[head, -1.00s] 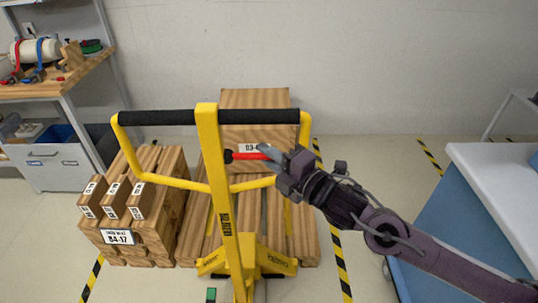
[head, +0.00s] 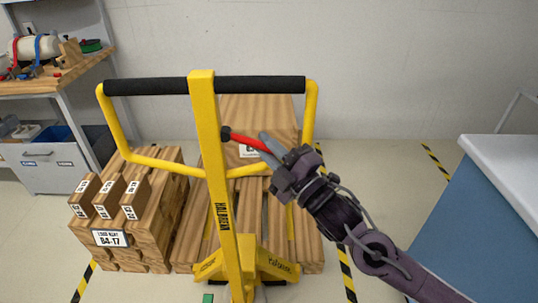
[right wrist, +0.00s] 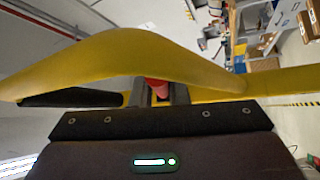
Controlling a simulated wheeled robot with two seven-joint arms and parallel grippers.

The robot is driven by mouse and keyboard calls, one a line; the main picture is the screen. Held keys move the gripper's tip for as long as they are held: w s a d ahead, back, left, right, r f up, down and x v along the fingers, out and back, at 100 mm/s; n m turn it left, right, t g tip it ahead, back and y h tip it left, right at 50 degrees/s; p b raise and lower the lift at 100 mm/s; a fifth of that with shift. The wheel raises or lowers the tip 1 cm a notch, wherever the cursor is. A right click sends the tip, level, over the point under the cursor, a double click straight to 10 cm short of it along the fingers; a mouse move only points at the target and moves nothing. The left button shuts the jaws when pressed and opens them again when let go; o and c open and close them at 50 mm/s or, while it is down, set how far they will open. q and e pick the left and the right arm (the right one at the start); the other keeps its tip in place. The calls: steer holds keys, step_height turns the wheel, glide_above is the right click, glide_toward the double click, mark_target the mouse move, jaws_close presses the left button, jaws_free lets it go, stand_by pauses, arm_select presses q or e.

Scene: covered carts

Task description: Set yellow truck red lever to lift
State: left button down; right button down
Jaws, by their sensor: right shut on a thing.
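The yellow truck (head: 221,190) stands upright in the middle of the head view, with a black grip bar (head: 262,85) across the top of its handle. Its red lever (head: 248,142) sticks out to the right from a black pivot on the mast and slopes down to the right. My right gripper (head: 270,147) is shut on the lever's outer end. In the right wrist view the red lever (right wrist: 158,88) shows between the fingers, below the yellow handle frame (right wrist: 130,58). My left gripper is not in view.
Stacked wooden crates (head: 150,225) stand left of the truck, and a wooden load (head: 262,115) lies behind its mast. A workbench (head: 50,80) is at the far left. A blue and white cabinet (head: 480,200) is at the right. Striped tape marks the floor.

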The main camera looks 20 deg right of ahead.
steer(key=c, duration=1.4)
jaws_free()
steer(key=shift+f, duration=0.1)
